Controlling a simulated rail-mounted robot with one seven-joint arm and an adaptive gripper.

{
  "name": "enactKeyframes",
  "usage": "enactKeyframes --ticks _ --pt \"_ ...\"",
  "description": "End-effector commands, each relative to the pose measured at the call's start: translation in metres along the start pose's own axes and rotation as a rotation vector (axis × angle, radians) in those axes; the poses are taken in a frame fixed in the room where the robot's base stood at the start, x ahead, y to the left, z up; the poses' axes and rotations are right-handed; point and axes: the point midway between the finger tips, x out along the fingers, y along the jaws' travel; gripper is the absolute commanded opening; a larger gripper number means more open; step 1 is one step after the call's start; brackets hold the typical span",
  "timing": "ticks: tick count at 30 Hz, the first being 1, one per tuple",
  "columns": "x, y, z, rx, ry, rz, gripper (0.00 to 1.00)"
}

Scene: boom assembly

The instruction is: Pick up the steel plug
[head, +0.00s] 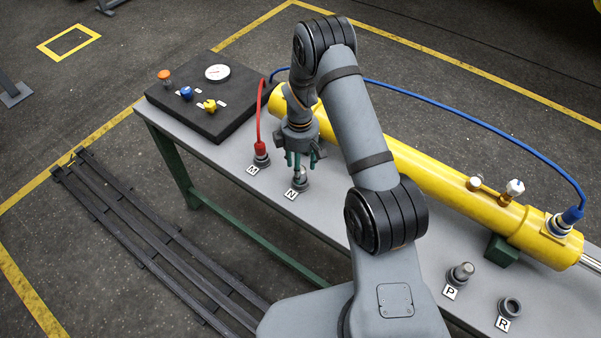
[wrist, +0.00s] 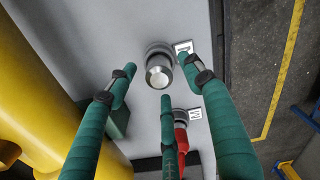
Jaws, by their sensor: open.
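A steel plug (head: 299,174) stands upright in the dark socket at the label N on the grey bench. It also shows in the wrist view (wrist: 158,74) as a round, bright-topped cylinder. My gripper (head: 301,159) points down over this plug, with its green fingers open. In the wrist view the fingers (wrist: 160,82) are spread around the plug, with a visible gap on both sides. In the head view my fingers partly hide the top of the N plug.
A red hose fitting (head: 261,150) stands close beside my gripper at M. A yellow cylinder (head: 440,185) lies along the bench behind, with a blue hose (head: 455,117) above it. A black panel (head: 213,97) is at the left end. The socket at R (head: 510,307) looks empty.

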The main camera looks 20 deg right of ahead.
Motion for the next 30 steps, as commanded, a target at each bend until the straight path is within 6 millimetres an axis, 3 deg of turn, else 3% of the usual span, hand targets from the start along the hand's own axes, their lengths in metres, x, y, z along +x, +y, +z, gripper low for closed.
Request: enactKeyframes --ticks 6,15,30 --pt "0.023 0.000 0.001 0.001 0.000 0.000 0.51" --pt "0.028 0.001 0.000 0.001 0.001 0.001 0.51" --pt "0.027 0.001 0.000 0.000 0.001 0.001 0.21"
